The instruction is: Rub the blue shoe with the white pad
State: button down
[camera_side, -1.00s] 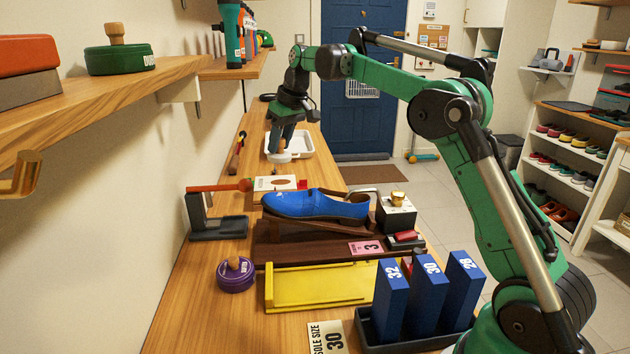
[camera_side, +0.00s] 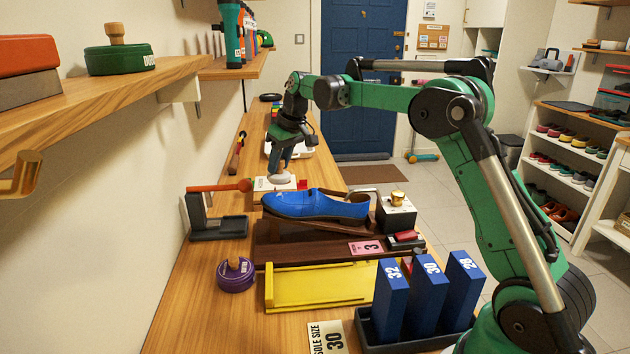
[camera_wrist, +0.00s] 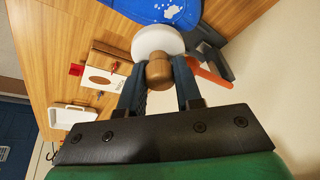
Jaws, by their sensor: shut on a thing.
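The blue shoe (camera_side: 316,205) rests on a dark wooden stand, its toe to the left in the side view. Part of it, with white marks on its surface, shows at the top of the wrist view (camera_wrist: 158,9). My gripper (camera_side: 281,166) is shut on the wooden knob of the white pad (camera_side: 279,179). The pad's round white head also shows between my fingers in the wrist view (camera_wrist: 157,39). The pad is in the air behind the shoe, apart from it, above a white card with a brown oval.
A grey holder with an orange-handled tool (camera_side: 218,190) stands left of the shoe. A box with a gold knob (camera_side: 398,200) stands right. A yellow tray (camera_side: 325,285), a purple tin (camera_side: 235,274) and blue numbered blocks (camera_side: 428,291) are in front. A white tray (camera_wrist: 70,114) lies behind.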

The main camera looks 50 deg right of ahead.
aim_at(281, 160)
jog(key=shift+a+f, duration=0.1)
jog(key=shift+f, duration=0.95)
jog(key=shift+s+a+r, duration=0.1)
jog(key=shift+s+a, duration=0.9)
jog(key=shift+a, duration=0.05)
jog(key=shift+s+a, duration=0.9)
jog(key=shift+w+d+f, duration=0.15)
jog(key=shift+w+d, duration=0.85)
jog(key=shift+d, duration=0.05)
jog(key=shift+w+d+f, duration=0.1)
jog(key=shift+w+d, duration=0.85)
jog(key=shift+d, duration=0.05)
jog(key=shift+r, duration=0.1)
jog(key=shift+s+d+r, duration=0.1)
jog(key=shift+r, duration=2.85)
